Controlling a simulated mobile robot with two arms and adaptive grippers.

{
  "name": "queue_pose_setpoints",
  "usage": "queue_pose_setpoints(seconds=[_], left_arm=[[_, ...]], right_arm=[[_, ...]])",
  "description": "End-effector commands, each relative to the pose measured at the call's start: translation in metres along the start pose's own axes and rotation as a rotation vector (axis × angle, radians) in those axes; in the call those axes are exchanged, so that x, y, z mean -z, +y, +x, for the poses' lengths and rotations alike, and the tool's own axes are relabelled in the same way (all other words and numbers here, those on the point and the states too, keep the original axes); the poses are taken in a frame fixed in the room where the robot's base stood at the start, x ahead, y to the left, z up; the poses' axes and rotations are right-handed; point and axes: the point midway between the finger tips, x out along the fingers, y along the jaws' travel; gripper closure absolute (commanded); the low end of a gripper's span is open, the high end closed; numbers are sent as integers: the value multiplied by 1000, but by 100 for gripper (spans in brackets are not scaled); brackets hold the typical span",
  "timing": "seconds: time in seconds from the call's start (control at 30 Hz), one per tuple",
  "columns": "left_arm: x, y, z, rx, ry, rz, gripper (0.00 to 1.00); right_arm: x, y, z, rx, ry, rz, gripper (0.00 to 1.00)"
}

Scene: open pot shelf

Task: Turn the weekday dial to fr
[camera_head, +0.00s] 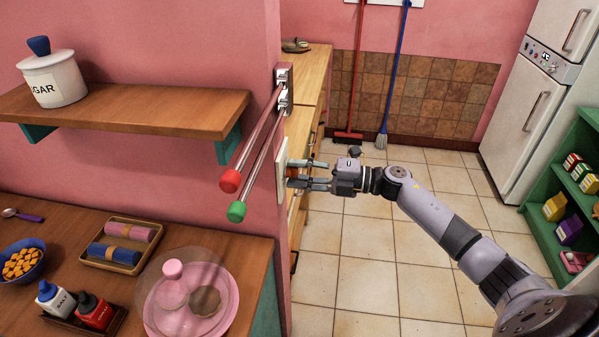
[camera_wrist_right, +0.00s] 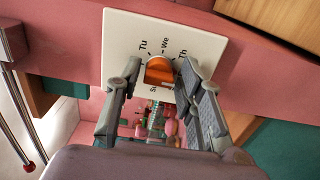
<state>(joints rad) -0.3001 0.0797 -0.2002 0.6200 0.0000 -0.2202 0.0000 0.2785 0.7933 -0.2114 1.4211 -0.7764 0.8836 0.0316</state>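The weekday dial is a white square plate (camera_wrist_right: 185,35) with an orange knob (camera_wrist_right: 159,71), mounted on the end of the pink wall. In the right wrist view the labels Tu, We and Th are readable around the knob. A label starting with S is partly hidden, and Fr is not visible. Which day the knob points at is unclear. In the head view the plate (camera_head: 282,165) shows edge-on. My right gripper (camera_head: 298,173) is at the plate with its fingers apart, one on either side of the knob; small gaps seem to remain. My left gripper is not in view.
Two rails with a red end (camera_head: 230,181) and a green end (camera_head: 236,212) jut out left of the dial. A wooden shelf (camera_head: 150,112) bears a sugar jar (camera_head: 55,80). A counter with a pink covered dish (camera_head: 225,318) is below. Open tiled floor (camera_head: 365,270) lies right.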

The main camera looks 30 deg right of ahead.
Motion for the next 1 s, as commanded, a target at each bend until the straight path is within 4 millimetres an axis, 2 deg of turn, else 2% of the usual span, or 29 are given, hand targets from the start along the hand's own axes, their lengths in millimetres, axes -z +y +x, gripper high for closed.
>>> queue_pose_setpoints(seconds=[0.1,0.47,0.57,0.8,1.0], left_arm=[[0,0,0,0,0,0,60],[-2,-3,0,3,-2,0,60],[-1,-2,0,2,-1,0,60],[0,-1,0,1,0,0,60],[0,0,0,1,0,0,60]], right_arm=[[0,0,0,-1,1,0,56],[0,0,-5,0,1,0,56],[0,-1,-18,3,-1,-1,56],[0,-1,-69,4,-1,1,56],[0,-1,-104,3,-1,0,56]])
